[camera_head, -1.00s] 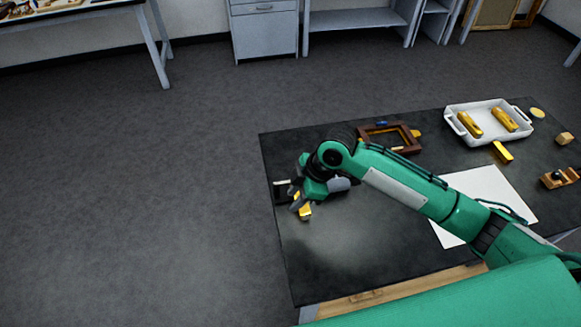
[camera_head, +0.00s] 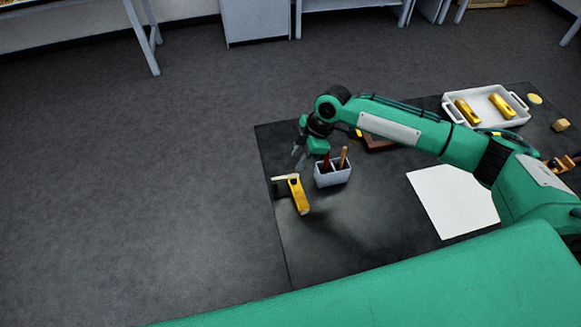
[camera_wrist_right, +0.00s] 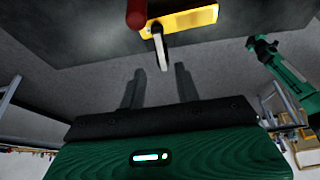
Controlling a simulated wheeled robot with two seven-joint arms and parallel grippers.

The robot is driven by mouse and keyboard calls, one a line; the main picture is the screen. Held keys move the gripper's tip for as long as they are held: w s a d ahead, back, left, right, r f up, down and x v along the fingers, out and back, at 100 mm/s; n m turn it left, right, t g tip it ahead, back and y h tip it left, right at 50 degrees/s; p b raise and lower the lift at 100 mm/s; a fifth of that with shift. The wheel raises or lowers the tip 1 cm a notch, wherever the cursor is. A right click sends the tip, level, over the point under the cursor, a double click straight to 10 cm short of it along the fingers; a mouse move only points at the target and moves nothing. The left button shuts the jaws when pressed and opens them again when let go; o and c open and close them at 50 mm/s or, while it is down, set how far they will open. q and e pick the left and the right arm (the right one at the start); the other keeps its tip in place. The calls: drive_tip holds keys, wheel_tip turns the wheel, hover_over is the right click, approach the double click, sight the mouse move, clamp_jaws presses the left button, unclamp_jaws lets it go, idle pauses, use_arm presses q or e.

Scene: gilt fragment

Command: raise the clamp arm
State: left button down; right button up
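The clamp (camera_head: 286,187) sits at the left edge of the dark table, with a yellow bar (camera_head: 300,196) that looks like its arm and a pale strip beside it. In the right wrist view the yellow part (camera_wrist_right: 192,19) is at the top, with a grey tongue (camera_wrist_right: 161,50) pointing toward my fingers. My right gripper (camera_head: 298,153) is empty, just beyond the clamp and apart from it. Its two dark fingers (camera_wrist_right: 158,75) stand apart. A green arm, apparently my left one (camera_wrist_right: 264,46), shows at the right of the wrist view; its fingers are too small to judge.
A grey holder (camera_head: 333,177) with red and tan handles stands right of the clamp, close to my right gripper. A brown frame (camera_head: 379,144) is partly hidden by my arm. A white sheet (camera_head: 450,203) and a white tray (camera_head: 452,110) lie farther right. The table's front left is clear.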

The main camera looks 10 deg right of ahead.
sight(288, 176)
drive_tip(key=p+x, duration=0.1)
drive_tip(key=x, duration=0.4)
drive_tip(key=shift+a+f+p, duration=0.2)
drive_tip(key=shift+f+p, duration=0.1)
drive_tip(key=shift+p, duration=0.05)
drive_tip(key=shift+a+f, duration=0.2)
drive_tip(key=shift+f, duration=0.4)
clamp_jaws()
